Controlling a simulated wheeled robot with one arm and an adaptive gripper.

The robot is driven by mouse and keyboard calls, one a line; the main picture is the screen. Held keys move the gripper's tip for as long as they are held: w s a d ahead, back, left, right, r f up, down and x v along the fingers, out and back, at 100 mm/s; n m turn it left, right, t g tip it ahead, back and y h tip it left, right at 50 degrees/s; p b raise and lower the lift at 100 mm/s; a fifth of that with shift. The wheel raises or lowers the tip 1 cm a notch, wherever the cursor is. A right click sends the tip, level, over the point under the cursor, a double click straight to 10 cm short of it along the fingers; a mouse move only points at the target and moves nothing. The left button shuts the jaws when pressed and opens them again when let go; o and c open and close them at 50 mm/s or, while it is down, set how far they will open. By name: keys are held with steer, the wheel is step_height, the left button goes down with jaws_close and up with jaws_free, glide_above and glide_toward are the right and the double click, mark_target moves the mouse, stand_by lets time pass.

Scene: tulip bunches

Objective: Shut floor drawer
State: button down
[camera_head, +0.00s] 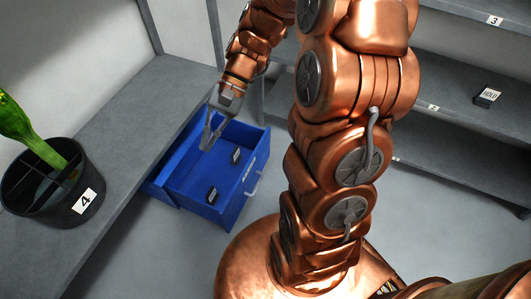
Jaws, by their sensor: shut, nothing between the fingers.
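The blue floor drawer (224,205) stands open low down, pulled out from under the grey counter. Its front panel with a pale label and a light handle (254,187) faces right. Two small dark blocks lie inside: one (236,156) near the front panel and one (212,194) nearer the bottom of the picture. My gripper (206,143) is shut and empty, and points down above the drawer's far left part. I cannot tell whether its tips touch the drawer.
A black divided bucket (72,217) labelled 4 stands on the grey counter (125,130) at left, with a green stem (32,138) in it. Grey shelves (460,130) with a small dark HOLD block (488,96) are at right. The floor right of the drawer is clear up to my base.

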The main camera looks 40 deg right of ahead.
steer(key=w+d+f+m+t+y+b, duration=0.3)
steer(key=w+d+f+m+t+b, duration=0.4)
steer(key=f, duration=0.5)
steer(key=w+d+f+m+t+y+b, duration=0.25)
steer(key=w+d+f+m+b, duration=0.2)
steer(key=w+d+f, duration=0.65)
steer(key=s+d+f+m+t+h+b, duration=0.1)
steer(key=s+d+f+m+t+b, duration=0.15)
steer(key=d+f, duration=0.45)
steer(key=s+d+f+m+t+h+b, duration=0.1)
steer(key=d+f+m+t+b, duration=0.25)
steer(key=f, duration=0.65)
steer(key=m+t+h+b, duration=0.3)
steer(key=m+t+h, duration=0.1)
steer(key=m, duration=0.1)
glide_toward(260, 146)
steer(key=shift+g, duration=0.25)
steer(key=b+x, duration=0.4)
steer(key=x, duration=0.3)
steer(key=shift+w+d+b, duration=0.15)
steer(key=shift+b, duration=0.2)
